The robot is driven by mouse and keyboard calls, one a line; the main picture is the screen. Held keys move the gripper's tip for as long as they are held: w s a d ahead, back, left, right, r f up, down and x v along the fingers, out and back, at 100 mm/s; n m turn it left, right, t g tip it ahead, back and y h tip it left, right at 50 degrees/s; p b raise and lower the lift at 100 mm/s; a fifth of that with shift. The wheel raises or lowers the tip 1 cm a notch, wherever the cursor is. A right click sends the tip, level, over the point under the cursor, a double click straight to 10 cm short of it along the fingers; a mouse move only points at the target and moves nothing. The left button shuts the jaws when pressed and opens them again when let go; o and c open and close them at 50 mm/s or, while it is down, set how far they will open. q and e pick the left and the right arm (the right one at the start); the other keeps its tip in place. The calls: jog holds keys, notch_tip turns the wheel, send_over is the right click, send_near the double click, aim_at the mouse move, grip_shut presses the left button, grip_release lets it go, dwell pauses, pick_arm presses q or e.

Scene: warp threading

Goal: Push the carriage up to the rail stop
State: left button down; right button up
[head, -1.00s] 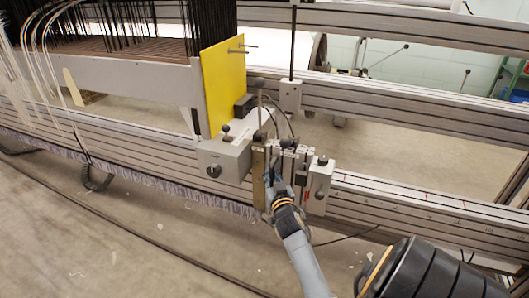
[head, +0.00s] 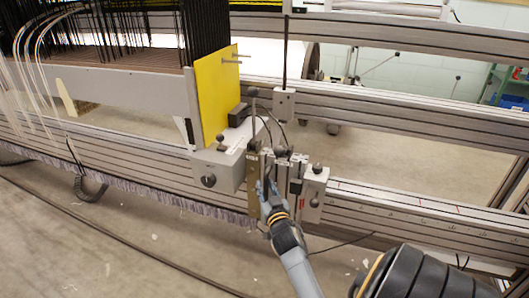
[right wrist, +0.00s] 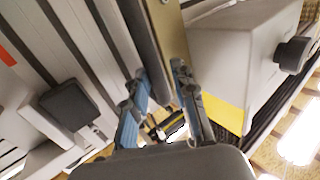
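The carriage is a cluster of upright metal parts on the lower rail, with a brass-coloured plate (head: 254,186) at its left side. A grey block with a black knob (head: 314,190) stands at its right. A grey box with a black dial (head: 217,171) is on the left, close to the brass plate; I cannot tell which block is the rail stop. My right gripper (head: 267,187) is at the brass plate's right edge. In the right wrist view its blue fingers (right wrist: 160,92) lie on both sides of the brass plate (right wrist: 168,35); firm contact is unclear. My left gripper is not in view.
The lower rail (head: 400,213) runs on to the right, clear past the knobbed block. A yellow plate (head: 215,95) stands above the grey dial box. Black and white threads hang at the upper left. A cable (head: 110,242) lies on the floor.

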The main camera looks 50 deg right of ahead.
jog(key=v, duration=1)
jog(key=shift+a, duration=0.1)
